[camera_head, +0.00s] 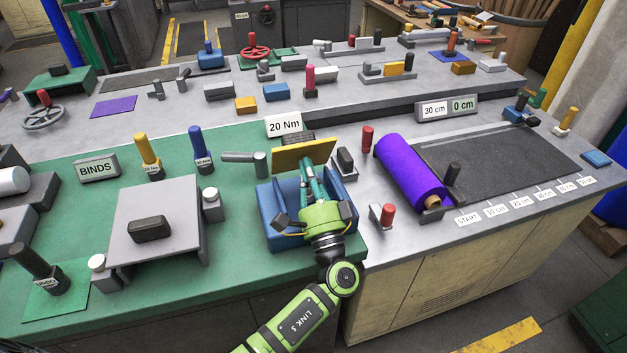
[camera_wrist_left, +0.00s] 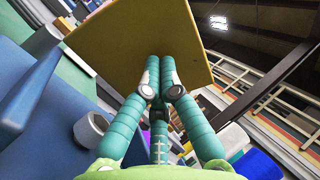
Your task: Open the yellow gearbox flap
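The yellow flap (camera_head: 303,155) stands raised and tilted at the back of the blue gearbox (camera_head: 266,207). In the left wrist view the flap (camera_wrist_left: 130,35) fills the upper middle as a broad plate. My left gripper (camera_head: 306,165) reaches over the gearbox from the front, its teal fingers up against the flap's near face. In the left wrist view the fingertips (camera_wrist_left: 160,68) are close together in front of the flap, with nothing visible gripped between them. Whether they touch the flap is unclear. The gripper hides part of the gearbox's inside. My right gripper is not in view.
A purple felt roll (camera_head: 408,170) lies right of the gearbox beside a dark mat (camera_head: 500,160). A "20 Nm" sign (camera_head: 284,126) stands behind the flap. A grey press-like stand (camera_head: 180,195) is to the left. Red-handled pieces (camera_head: 386,214) stand close on the right.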

